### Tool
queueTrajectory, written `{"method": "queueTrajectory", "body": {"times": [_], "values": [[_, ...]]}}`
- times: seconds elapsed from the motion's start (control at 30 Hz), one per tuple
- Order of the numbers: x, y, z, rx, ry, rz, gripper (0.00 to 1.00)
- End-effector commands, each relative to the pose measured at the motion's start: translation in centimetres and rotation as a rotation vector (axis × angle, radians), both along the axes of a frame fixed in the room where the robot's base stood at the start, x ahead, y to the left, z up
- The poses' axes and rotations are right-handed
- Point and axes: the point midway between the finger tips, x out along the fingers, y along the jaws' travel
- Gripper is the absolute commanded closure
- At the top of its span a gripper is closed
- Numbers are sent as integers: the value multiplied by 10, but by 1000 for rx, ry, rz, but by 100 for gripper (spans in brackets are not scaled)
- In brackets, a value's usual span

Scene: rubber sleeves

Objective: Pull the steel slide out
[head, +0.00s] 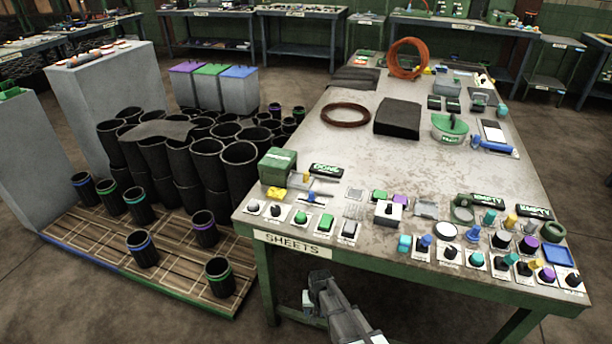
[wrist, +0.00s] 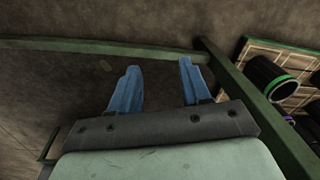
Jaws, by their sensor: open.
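My gripper (wrist: 160,66) shows in the wrist view with two blue fingers spread apart and nothing between them. Beyond the fingers are the floor and green bars of a table frame. In the head view my arm is low at the bottom, in front of the table's front edge and below its top; the fingertips are not clear there. A small grey metallic piece (head: 427,208) lies among the parts on the near half of the table (head: 335,150). It may be the steel slide, but it is too small to tell.
Knobs, coloured blocks and small fittings crowd the table's front edge. A black block (head: 397,118), an orange coil (head: 407,58) and a green container (head: 450,128) stand farther back. Left of the table are black sleeves (head: 240,165) and a wooden pallet (head: 180,270).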

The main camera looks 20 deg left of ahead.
Motion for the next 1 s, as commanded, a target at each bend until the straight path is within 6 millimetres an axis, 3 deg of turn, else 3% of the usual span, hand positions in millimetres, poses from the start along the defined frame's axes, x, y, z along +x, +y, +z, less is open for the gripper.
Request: {"method": "queueTrajectory", "body": {"times": [0.03, 0.27, 0.5, 0.7, 0.87, 1.0], "values": [[10, 33, 8, 22, -26, 20, 53], [24, 153, 53, 119, -119, 88, 53], [13, 276, 108, 229, -192, 154, 53], [-4, 367, 161, 316, -236, 201, 53], [2, 406, 205, 343, -255, 219, 53], [28, 418, 246, 333, -264, 226, 53]]}}
